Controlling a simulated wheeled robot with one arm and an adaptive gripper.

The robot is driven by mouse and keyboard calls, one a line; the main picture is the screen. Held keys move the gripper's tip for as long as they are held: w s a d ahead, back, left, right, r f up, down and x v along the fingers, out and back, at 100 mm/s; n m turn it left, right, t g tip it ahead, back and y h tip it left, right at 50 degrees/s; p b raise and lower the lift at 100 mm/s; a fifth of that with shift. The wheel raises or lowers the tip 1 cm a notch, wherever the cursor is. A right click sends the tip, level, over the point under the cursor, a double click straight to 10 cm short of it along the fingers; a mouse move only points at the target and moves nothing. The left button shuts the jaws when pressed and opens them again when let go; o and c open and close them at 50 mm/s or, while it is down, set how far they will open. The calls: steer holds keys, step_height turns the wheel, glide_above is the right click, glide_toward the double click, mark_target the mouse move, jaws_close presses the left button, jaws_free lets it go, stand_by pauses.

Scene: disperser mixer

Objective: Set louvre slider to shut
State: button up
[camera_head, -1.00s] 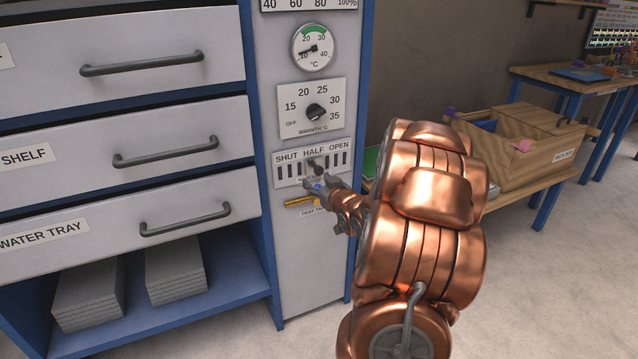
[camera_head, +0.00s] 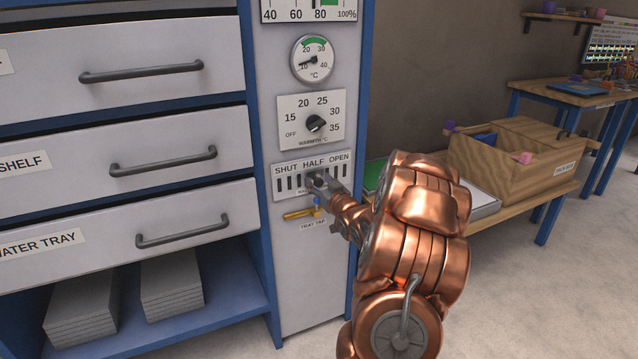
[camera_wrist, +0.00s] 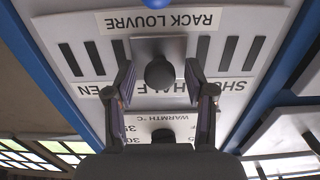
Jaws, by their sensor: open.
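The louvre slider's dark round knob (camera_wrist: 160,71) sits on a grey plate (camera_wrist: 152,46) in the middle of the louvre panel (camera_head: 283,169), at the HALF label. SHUT is at the left end in the head view and OPEN at the right. The wrist view is upside down, so SHUT is to the right there. My gripper (camera_wrist: 160,82) is open, with one finger on each side of the knob and a visible gap to each. In the head view my gripper (camera_head: 315,180) covers the knob.
A brass tray tap (camera_head: 300,214) with a blue part is just below the panel. The warmth dial (camera_head: 316,123) and a temperature gauge (camera_head: 312,59) are above. Drawers with bar handles (camera_head: 183,229) are at left. A wooden box (camera_head: 505,160) stands on a bench at right.

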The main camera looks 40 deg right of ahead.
steer(key=shift+w, duration=0.3)
steer(key=shift+d, duration=0.1)
steer(key=shift+c, duration=0.2)
jaws_close()
